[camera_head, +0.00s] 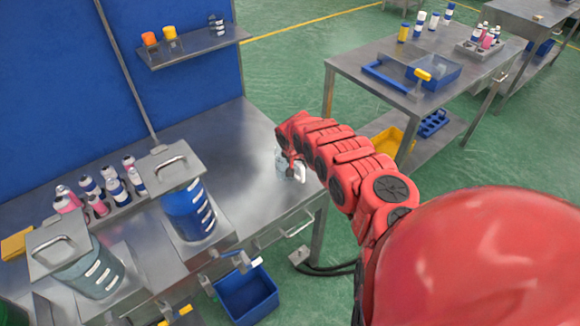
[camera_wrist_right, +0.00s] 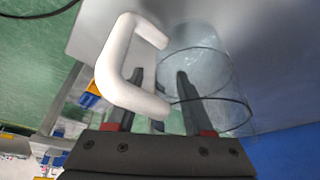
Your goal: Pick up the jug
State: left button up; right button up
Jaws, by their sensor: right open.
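The jug is clear with a white handle. In the head view the jug (camera_head: 280,163) stands near the right end of the steel bench, partly hidden by my right arm. In the right wrist view the jug (camera_wrist_right: 207,62) fills the upper middle, its white handle (camera_wrist_right: 115,68) on the left. My right gripper (camera_wrist_right: 160,76) is open at the jug. One finger is partly covered by the handle; the other overlaps the clear body. I cannot tell whether the fingers touch it. In the head view the right gripper (camera_head: 291,160) is small and partly hidden. My left gripper is not in view.
Two lidded tanks, one blue (camera_head: 190,212) and one pale (camera_head: 92,272), stand at the bench's front left. Several bottles (camera_head: 115,190) stand behind them. A blue bin (camera_head: 246,293) sits below the bench edge. The bench middle (camera_head: 235,130) is clear.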

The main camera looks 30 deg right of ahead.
grip_shut()
jog(key=shift+w+r, duration=0.1)
dwell(0.5)
